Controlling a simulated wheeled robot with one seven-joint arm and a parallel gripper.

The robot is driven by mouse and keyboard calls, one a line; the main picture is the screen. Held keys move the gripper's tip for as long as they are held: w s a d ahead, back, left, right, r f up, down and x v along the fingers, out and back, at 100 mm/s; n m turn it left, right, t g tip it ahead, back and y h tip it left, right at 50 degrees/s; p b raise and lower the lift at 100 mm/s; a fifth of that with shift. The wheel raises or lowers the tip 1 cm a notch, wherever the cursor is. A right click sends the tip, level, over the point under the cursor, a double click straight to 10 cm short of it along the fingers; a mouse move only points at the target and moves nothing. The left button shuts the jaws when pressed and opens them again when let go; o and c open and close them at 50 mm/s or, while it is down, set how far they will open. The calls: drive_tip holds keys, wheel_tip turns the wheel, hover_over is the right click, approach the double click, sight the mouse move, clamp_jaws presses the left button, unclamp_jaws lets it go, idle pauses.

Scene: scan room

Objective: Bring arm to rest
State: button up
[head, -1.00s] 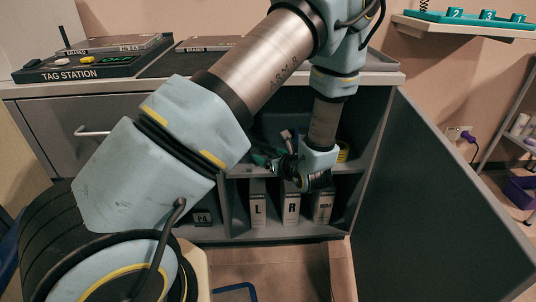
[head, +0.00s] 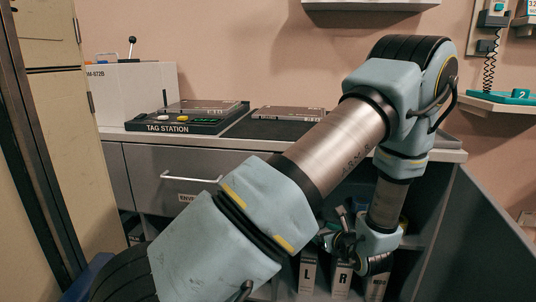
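My arm crosses the head view from the lower left, rises to an elbow at the upper right, and drops into the open cabinet. My gripper (head: 343,240) is at the end of the arm, inside the cabinet below the counter, in front of or above the boxes marked L (head: 307,274) and R (head: 341,277). The fingers are dark and small in the shadow. I cannot tell whether they are open or shut, or whether they hold anything.
The cabinet's open door (head: 480,240) stands to the right of my gripper. The counter (head: 290,143) above carries the tag station (head: 170,126) and a flat tray (head: 288,113). A closed drawer (head: 160,175) is at left. A wall shelf (head: 490,105) is at the far right.

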drive_tip(key=s+a+r+n+g+y, duration=0.2)
drive_tip(key=a+n+g+y, duration=0.15)
drive_tip(key=a+n, duration=0.35)
drive_tip(key=s+a+r+n+g+y, duration=0.2)
drive_tip(key=a+r+n+g, duration=0.15)
drive_tip(key=a, duration=0.65)
drive_tip(key=s+a+r+n+g+h, duration=0.2)
drive_tip(key=s+a+n+g+h, duration=0.1)
drive_tip(key=s+n, duration=0.3)
drive_tip(key=s+a+r+n+g+h, duration=0.2)
drive_tip(key=s+n+g+h, duration=0.15)
drive_tip(key=n, duration=0.45)
wheel_tip(320, 180, up, 36)
drive_tip(key=n+t+h+p, duration=0.2)
drive_tip(key=n+p, duration=0.5)
drive_tip(key=p, duration=2.5)
drive_tip(key=shift+w+f+h, duration=0.15)
drive_tip(key=shift+f+h, duration=0.1)
drive_tip(key=shift+h, duration=0.15)
